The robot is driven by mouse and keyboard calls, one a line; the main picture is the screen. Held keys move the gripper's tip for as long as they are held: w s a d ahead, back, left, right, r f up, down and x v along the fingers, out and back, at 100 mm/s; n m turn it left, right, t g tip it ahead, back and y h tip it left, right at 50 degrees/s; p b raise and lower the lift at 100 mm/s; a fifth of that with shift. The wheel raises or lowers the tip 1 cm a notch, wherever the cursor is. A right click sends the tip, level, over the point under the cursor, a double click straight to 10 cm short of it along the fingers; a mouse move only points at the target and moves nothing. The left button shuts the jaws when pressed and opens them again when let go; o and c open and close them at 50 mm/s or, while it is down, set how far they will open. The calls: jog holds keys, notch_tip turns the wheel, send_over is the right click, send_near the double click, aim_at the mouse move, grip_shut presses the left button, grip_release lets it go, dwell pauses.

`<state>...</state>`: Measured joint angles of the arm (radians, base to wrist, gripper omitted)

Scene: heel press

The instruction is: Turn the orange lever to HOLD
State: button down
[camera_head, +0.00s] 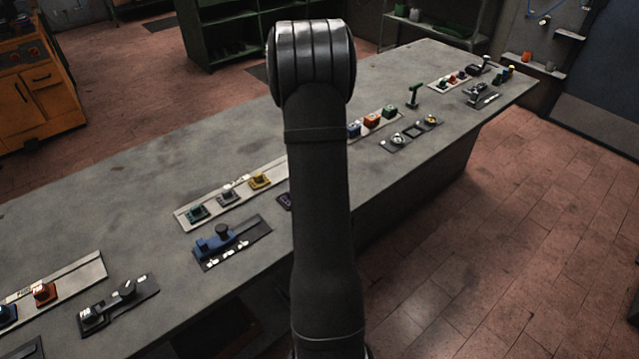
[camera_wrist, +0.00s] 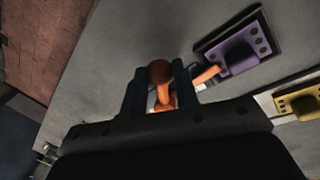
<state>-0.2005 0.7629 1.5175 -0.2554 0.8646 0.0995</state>
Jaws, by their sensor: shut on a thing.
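The orange lever (camera_wrist: 159,70) shows in the wrist view with a round dark-orange knob and a brighter orange stem below it. My gripper (camera_wrist: 161,82) is shut on the lever, with one dark finger on each side of it just under the knob. Another orange piece (camera_wrist: 207,75) reaches from behind the right finger toward a purple block; I cannot tell whether it is part of the lever. The lever's base and any HOLD marking are hidden. In the head view my own arm hides the gripper and the lever.
In the wrist view a purple block (camera_wrist: 238,58) on a dark plate and a yellow block (camera_wrist: 303,103) lie to the right. In the head view the long grey bench (camera_head: 130,190) carries a blue device (camera_head: 222,240), a green lever (camera_head: 413,94) and several coloured buttons.

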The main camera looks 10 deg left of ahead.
jog(key=c, duration=1.1)
grip_release()
jog(key=a+r, duration=0.1)
jog(key=r, duration=0.4)
jog(key=a+r, duration=0.1)
jog(key=r, duration=0.5)
jog(key=s+a+r, duration=0.1)
jog(key=r, duration=0.5)
jog(key=shift+a, duration=0.15)
jog(key=shift+f, duration=0.1)
jog(key=d+f, duration=0.1)
jog(key=f, duration=0.4)
jog(key=d+f, duration=0.1)
jog(key=f, duration=0.5)
jog(key=w+d+f, duration=0.1)
jog(key=f, duration=0.5)
jog(key=shift+d, duration=0.15)
jog(key=shift+r, duration=0.1)
